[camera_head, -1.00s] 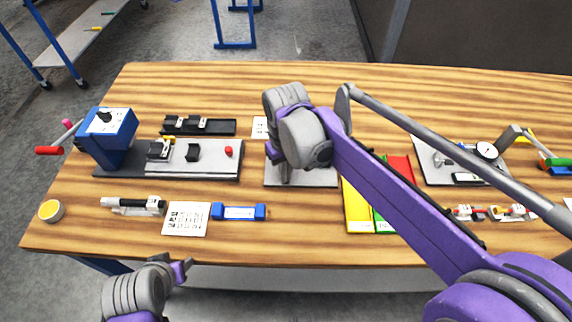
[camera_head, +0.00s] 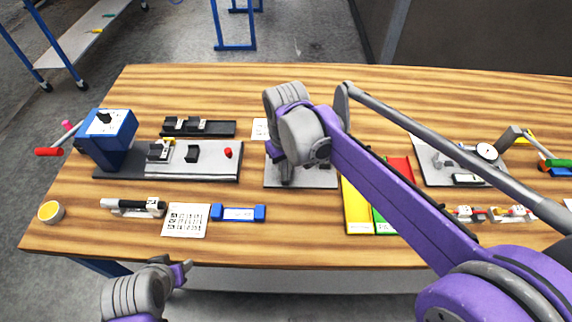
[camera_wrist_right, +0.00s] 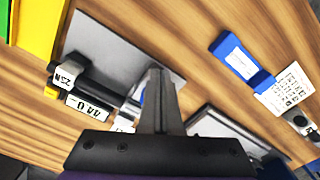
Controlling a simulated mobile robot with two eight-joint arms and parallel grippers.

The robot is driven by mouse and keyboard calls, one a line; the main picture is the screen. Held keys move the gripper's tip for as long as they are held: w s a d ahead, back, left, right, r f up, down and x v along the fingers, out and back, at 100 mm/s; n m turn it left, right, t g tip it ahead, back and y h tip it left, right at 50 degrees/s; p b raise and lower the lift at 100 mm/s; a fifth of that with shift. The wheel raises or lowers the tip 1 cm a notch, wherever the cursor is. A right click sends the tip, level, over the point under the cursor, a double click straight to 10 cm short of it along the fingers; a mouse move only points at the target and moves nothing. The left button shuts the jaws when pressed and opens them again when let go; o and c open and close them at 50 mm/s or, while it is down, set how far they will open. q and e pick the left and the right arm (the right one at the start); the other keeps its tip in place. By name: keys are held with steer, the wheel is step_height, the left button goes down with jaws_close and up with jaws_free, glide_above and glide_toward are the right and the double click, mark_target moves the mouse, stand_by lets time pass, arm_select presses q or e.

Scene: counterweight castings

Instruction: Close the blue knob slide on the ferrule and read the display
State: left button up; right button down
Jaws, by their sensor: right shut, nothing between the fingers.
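My right gripper (camera_head: 287,178) is over the grey plate (camera_head: 320,178) in the middle of the table. In the right wrist view, its fingers (camera_wrist_right: 156,74) are together with nothing between them. Beside them on the plate (camera_wrist_right: 108,38) is a black bar-shaped gauge (camera_wrist_right: 98,86) with white labels. A small display (camera_wrist_right: 88,106) on it shows dark characters that I cannot read surely. A bit of blue (camera_wrist_right: 138,96), perhaps the knob, shows just left of the fingers, mostly hidden. I cannot make out the ferrule. My left gripper (camera_head: 181,272) is off the table's front edge; its opening is unclear.
Left of the plate lie a blue-ended block (camera_head: 238,213), a printed sheet (camera_head: 186,220) and a blue machine (camera_head: 108,138) on a base. Yellow, green and red trays (camera_head: 357,208) stand right of the plate. A dial gauge (camera_head: 487,151) stands farther right. The table's back is mostly clear.

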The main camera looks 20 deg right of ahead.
arm_select(q)
steer(key=shift+s+f, duration=0.25)
steer(key=shift+f, duration=0.05)
arm_select(e)
steer(key=shift+w+d, duration=0.15)
steer(key=shift+w, duration=0.45)
steer(key=shift+w+d, duration=0.15)
steer(key=shift+w, duration=0.55)
stand_by(0.4)
arm_select(q)
steer(key=shift+r, duration=0.1)
stand_by(0.6)
arm_select(e)
steer(key=shift+r, duration=0.1)
steer(key=shift+r+p, duration=1.3)
steer(key=shift+r, duration=0.65)
steer(key=shift+a+r+p, duration=0.15)
steer(key=shift+r+p, duration=0.35)
steer(key=shift+r, duration=1)
arm_select(q)
steer(key=w+r, duration=0.1)
steer(key=r, duration=0.2)
steer(key=w+r, duration=0.1)
steer(key=r, duration=0.1)
steer(key=shift+w+r, duration=0.2)
steer(key=shift+w, duration=0.1)
arm_select(e)
steer(key=shift+f, duration=0.1)
